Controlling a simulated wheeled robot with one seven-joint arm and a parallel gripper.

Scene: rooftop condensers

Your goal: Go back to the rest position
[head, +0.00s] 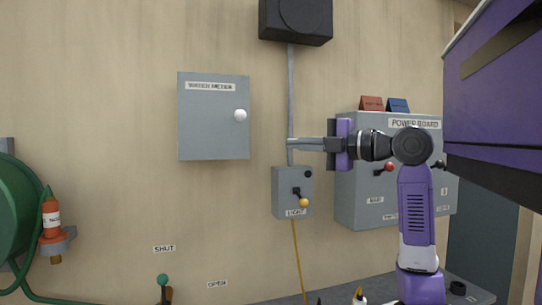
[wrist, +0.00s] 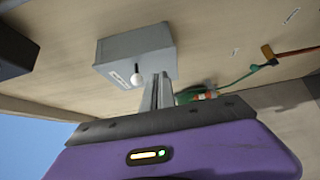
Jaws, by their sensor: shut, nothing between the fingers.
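My gripper (head: 291,144) is at the end of my purple arm, in front of the wall. Its two grey fingers lie together, pointing left in the head view, with nothing between them. In the picture the tips overlap the grey conduit, just above the light box (head: 280,178) and right of the water meter cabinet (head: 205,125). I cannot tell how far they are from the wall. In the wrist view the closed fingers (wrist: 157,88) point up toward the water meter cabinet (wrist: 130,47), whose white knob shows near the tips.
The power board (head: 365,205) is on the wall behind my arm, partly hidden, with red and blue cards on top. A dark box (head: 296,18) hangs above. A green hose reel (head: 18,215) and orange bottle (head: 51,217) are at left. Wall between reel and cabinet is clear.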

